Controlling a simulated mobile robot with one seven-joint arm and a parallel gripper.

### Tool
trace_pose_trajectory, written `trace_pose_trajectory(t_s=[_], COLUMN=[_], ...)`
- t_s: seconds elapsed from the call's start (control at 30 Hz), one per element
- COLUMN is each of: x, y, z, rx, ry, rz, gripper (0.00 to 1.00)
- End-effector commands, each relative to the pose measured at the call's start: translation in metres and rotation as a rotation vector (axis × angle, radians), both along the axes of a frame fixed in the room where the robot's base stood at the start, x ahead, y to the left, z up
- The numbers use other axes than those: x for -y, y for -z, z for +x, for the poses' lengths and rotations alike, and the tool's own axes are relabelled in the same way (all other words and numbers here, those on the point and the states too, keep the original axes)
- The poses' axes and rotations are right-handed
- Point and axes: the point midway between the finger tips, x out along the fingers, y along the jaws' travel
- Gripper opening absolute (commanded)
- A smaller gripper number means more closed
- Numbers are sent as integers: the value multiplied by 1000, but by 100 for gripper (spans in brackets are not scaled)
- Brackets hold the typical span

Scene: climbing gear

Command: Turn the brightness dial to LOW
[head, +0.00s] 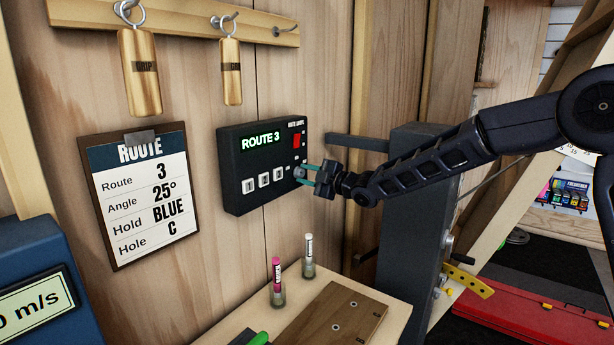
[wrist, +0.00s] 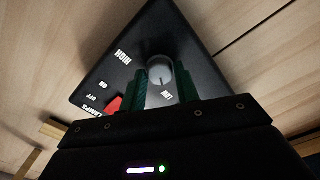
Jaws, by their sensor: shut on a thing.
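The brightness dial (wrist: 160,76) is a round grey knob on the black route-lamp control box (head: 237,170) on the wooden wall. The fingers also flank the knob in the wrist view (wrist: 158,88). The fingers partly hide the knob's sides.
A red switch (head: 296,141) sits above the dial on the box, and several pale buttons (head: 264,180) lie to the left. The lit display (head: 261,141) reads ROUTE 3. A route card (head: 140,195) hangs at left. Two small tubes (head: 278,283) (head: 308,257) stand on the bench below.

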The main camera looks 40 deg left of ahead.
Motion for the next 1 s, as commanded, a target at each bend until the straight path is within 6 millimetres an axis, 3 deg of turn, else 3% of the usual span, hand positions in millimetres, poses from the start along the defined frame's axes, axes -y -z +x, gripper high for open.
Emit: trace_pose_trajectory(t_s=[0.07, 0.1, 0.2, 0.63, 1.0], x=[0, 0, 0, 9, 73], y=[0, 1, 0, 0, 0], z=[0, 0, 0, 1, 1], rx=[0, 0, 0, -1, 0], ry=[0, 0, 0, 0, 2], rz=[-1, -1, -1, -1, -1], gripper=[8, 33, 53, 53, 53])
